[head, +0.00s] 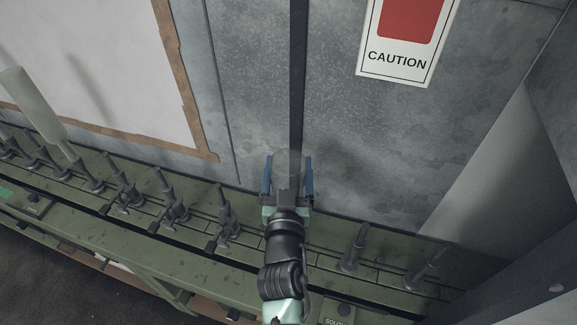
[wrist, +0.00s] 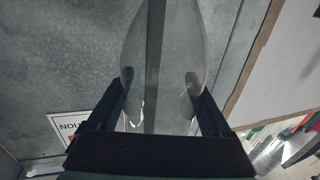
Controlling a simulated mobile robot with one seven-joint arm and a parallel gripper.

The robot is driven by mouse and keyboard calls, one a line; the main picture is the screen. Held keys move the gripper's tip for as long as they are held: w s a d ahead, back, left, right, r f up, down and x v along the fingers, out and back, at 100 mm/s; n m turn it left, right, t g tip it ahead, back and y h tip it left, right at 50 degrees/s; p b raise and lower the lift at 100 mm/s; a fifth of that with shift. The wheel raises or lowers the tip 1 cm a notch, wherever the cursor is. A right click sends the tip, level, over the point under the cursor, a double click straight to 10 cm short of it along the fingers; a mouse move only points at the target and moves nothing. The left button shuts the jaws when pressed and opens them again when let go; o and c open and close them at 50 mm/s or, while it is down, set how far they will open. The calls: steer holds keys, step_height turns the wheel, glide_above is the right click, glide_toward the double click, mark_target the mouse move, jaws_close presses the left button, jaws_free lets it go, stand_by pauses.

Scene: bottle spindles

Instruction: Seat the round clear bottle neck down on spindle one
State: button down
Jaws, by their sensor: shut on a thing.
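My gripper (head: 288,172) is over the green rail, near the grey wall. Its two dark blue fingers are closed on the round clear bottle (head: 289,161), which shows as a faint see-through round shape between them. In the wrist view the clear bottle (wrist: 190,45) fills the space between the fingers, with the wall's dark seam showing through it. I cannot tell which way its neck points. Grey spindles stand along the rail, including one (head: 223,207) left of my gripper and two (head: 355,248) (head: 428,268) to the right. I cannot tell which is spindle one.
A tall pale bottle (head: 32,108) sits tilted on a spindle at the far left. The green rail (head: 200,262) runs below the wall. A caution sign (head: 405,38) and a brown-edged white board (head: 95,70) are on the wall. A dark beam (head: 500,262) stands at lower right.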

steer(key=shift+r, duration=0.15)
jaws_free()
steer(key=shift+s+f, duration=0.2)
steer(key=shift+s, duration=0.3)
steer(key=s+b, duration=0.3)
steer(key=s, duration=0.9)
steer(key=shift+a+r, duration=0.2)
steer(key=shift+a, duration=0.15)
